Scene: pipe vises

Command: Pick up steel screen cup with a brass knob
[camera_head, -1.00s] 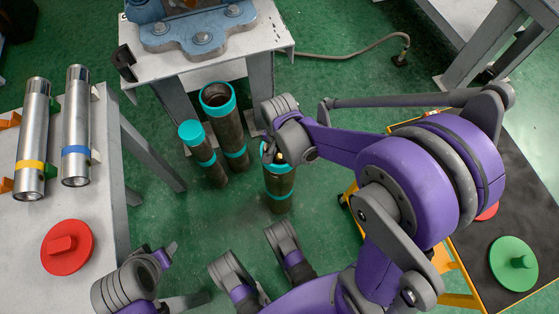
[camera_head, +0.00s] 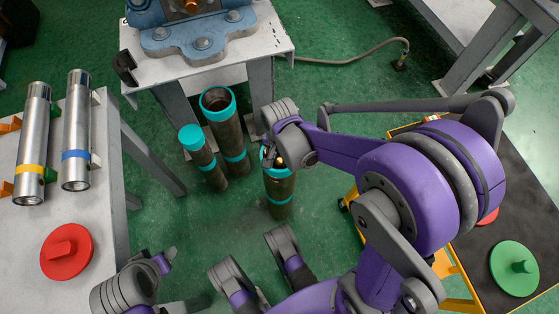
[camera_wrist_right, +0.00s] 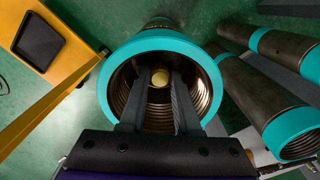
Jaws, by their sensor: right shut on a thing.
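The brass knob (camera_wrist_right: 160,77) of the steel screen cup shows in the right wrist view, down inside the mouth of a teal-rimmed pipe (camera_wrist_right: 120,56). The cup's body is not clearly visible. My right gripper (camera_wrist_right: 160,88) points into the pipe, its two fingers shut on the knob. In the head view this pipe (camera_head: 279,190) stands upright on the green floor, with my right gripper (camera_head: 271,157) at its top. My left arm's end (camera_head: 130,285) shows at the lower left, and its jaws are not clear.
Two other teal-banded pipes (camera_head: 222,125) stand left of the held cup's pipe, beside a table with a blue vise (camera_head: 200,38). A left bench (camera_head: 95,215) bears two steel cylinders and a red disc (camera_head: 66,250). A black-topped cart (camera_head: 525,205) is at the right.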

